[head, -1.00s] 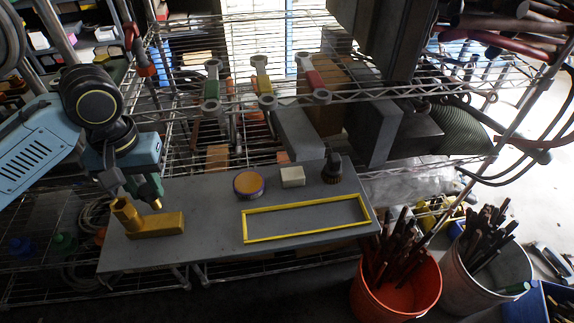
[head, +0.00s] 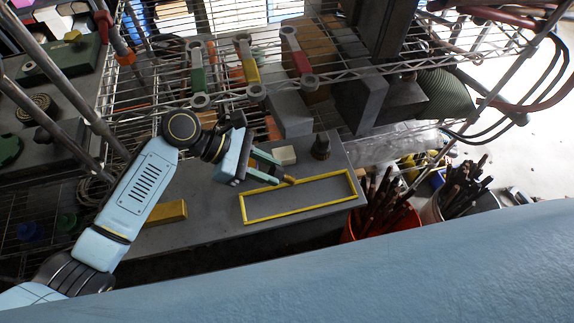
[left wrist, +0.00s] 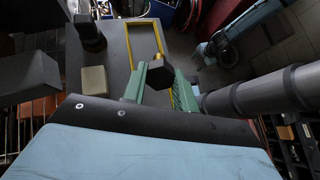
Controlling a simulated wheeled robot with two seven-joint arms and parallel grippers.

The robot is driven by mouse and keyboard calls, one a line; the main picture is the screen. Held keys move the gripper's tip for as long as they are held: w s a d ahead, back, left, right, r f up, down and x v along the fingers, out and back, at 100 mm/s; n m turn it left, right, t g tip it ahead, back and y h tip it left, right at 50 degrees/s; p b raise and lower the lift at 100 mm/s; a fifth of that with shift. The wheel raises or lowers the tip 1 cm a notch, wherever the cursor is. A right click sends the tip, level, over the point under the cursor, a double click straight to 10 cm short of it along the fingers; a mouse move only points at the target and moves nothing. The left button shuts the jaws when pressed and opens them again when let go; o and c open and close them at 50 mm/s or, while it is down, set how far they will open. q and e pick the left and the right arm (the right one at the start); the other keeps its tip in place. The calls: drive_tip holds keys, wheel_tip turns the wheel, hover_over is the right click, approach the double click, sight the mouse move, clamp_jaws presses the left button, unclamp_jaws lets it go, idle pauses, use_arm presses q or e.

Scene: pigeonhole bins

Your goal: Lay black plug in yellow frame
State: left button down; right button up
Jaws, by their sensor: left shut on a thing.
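My left gripper (head: 278,175) is shut on the black plug, just above the table by the yellow frame's upper left side. In the left wrist view the plug (left wrist: 153,82) shows as a dark, blocky body between the green fingers (left wrist: 158,86), with a brass-coloured tip. In the head view only its brass-coloured end (head: 290,180) stands out past the fingertips. The yellow frame (head: 300,213) is a long thin rectangle lying on the grey table, empty inside. It also shows beyond the fingers in the left wrist view (left wrist: 199,52).
A gold block (head: 166,213) lies at left, partly behind my arm. Wire shelving rises behind. An orange bucket (head: 385,222) stands right of the table.

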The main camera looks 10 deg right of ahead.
sight(287, 202)
use_arm(q)
drive_tip(key=d+n+t+h+p, duration=0.1)
drive_tip(key=s+d+n+t+h, duration=0.1)
drive_tip(key=n+t, duration=0.1)
drive_tip(key=shift+s+d+r+h+p, duration=0.1)
drive_tip(key=shift+s+d+h+p, duration=0.1)
drive_tip(key=shift+h+p, duration=0.15)
drive_tip(key=t, duration=0.1)
drive_tip(key=n, duration=0.1)
drive_tip(key=d+n+t+h+p, duration=0.1)
drive_tip(key=shift+s+f+t, duration=0.25)
drive_tip(key=shift+s+t, duration=0.05)
drive_tip(key=shift+s+d+f+n+t+p, duration=0.2)
drive_tip(key=shift+f+n+t+p, duration=0.1)
drive_tip(key=shift+n+t, duration=0.3)
use_arm(e)
wheel_tip(287, 202, up, 4)
use_arm(q)
drive_tip(key=shift+w+f, duration=0.1)
drive_tip(key=shift+f, duration=0.2)
wheel_tip(287, 202, down, 8)
drive_tip(key=b, duration=0.8)
drive_tip(key=shift+r+b, duration=0.1)
drive_tip(key=shift+b, duration=0.2)
drive_tip(key=shift+f, duration=0.55)
use_arm(e)
wheel_tip(287, 202, down, 9)
drive_tip(key=shift+w, duration=0.15)
